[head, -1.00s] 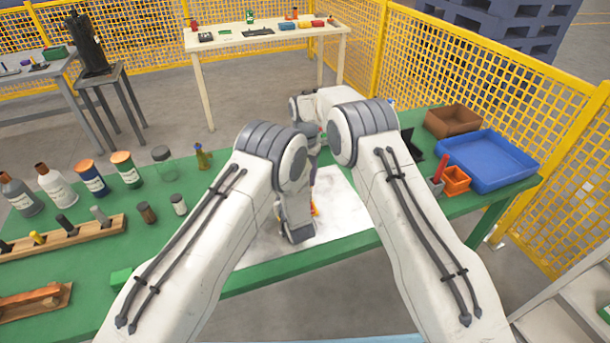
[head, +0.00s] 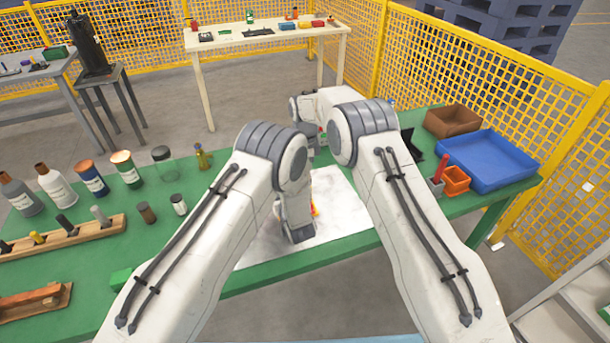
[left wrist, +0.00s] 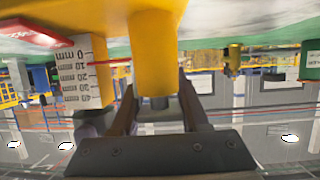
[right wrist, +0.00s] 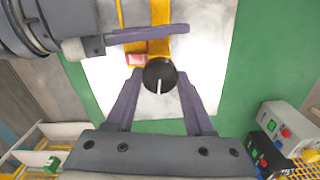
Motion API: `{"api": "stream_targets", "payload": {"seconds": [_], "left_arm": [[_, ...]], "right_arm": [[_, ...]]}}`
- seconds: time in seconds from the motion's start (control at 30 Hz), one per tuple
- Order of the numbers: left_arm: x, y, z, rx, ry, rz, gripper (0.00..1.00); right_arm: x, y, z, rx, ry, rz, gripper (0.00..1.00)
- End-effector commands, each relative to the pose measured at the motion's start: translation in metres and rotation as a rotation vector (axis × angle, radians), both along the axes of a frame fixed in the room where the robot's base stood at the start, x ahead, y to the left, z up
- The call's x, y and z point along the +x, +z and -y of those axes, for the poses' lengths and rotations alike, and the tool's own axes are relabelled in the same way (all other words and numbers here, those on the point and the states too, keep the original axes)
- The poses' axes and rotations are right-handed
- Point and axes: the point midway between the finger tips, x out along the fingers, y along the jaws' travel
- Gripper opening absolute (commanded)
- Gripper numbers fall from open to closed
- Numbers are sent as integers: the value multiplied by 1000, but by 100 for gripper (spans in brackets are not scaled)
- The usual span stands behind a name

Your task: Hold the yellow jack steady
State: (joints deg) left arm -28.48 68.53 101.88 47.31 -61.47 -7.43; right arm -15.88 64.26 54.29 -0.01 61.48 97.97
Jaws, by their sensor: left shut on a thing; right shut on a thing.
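The yellow jack (left wrist: 152,50) fills the upper middle of the left wrist view. My left gripper (left wrist: 157,100) is shut on its yellow column. A white scale with mm marks (left wrist: 84,75) and a red pointer (left wrist: 35,32) stand beside the column. In the right wrist view, my right gripper (right wrist: 159,88) is shut on a black knob (right wrist: 160,75) with a white line. Part of the jack (right wrist: 160,42) shows beyond the knob, with a finger of my left gripper crossing it. In the head view my arms hide nearly all of the jack and both grippers.
The jack is over a white sheet (head: 335,205) on a green table (head: 215,160). Several bottles (head: 90,178) and a wooden tool rack (head: 75,238) are at left. A blue tray (head: 487,160), brown box (head: 452,120) and orange bin (head: 456,180) are at right. Yellow mesh fencing (head: 500,75) stands behind.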

Motion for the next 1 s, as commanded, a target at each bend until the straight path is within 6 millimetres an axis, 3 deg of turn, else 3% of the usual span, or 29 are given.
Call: {"api": "stream_targets", "payload": {"seconds": [0.03,1.0], "left_arm": [[-6,-10,0,3,-5,-27,0],[-6,-11,0,2,-5,-28,0]], "right_arm": [[1,3,-2,5,-46,5,0],[1,2,-2,7,-942,2,0]]}}
